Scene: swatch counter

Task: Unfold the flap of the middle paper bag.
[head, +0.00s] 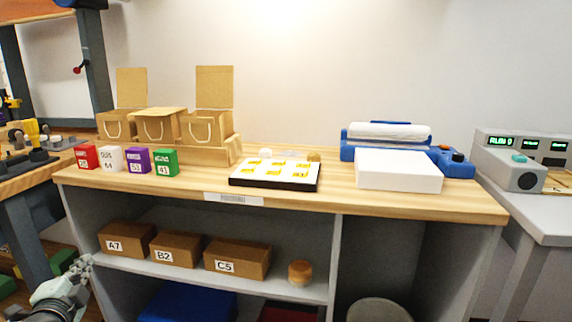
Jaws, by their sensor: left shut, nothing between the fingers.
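Three brown paper bags with rope handles stand side by side at the back left of the counter. The middle paper bag (154,129) has its flap (160,111) lying flat over its top. The left bag (115,127) and the right bag (207,127) have their flaps standing upright behind them. My left gripper (84,262) is at the lower left, in front of the counter and well below the bags. It is shut and empty, apart from everything. My right gripper is not in view.
Red, white, purple and green boxes (165,162) stand in front of the bags. A swatch tray (275,184), a white block (398,180) and a blue roll holder (350,147) occupy the middle and right. Labelled brown boxes (237,258) sit on the shelf below. The counter's front right is clear.

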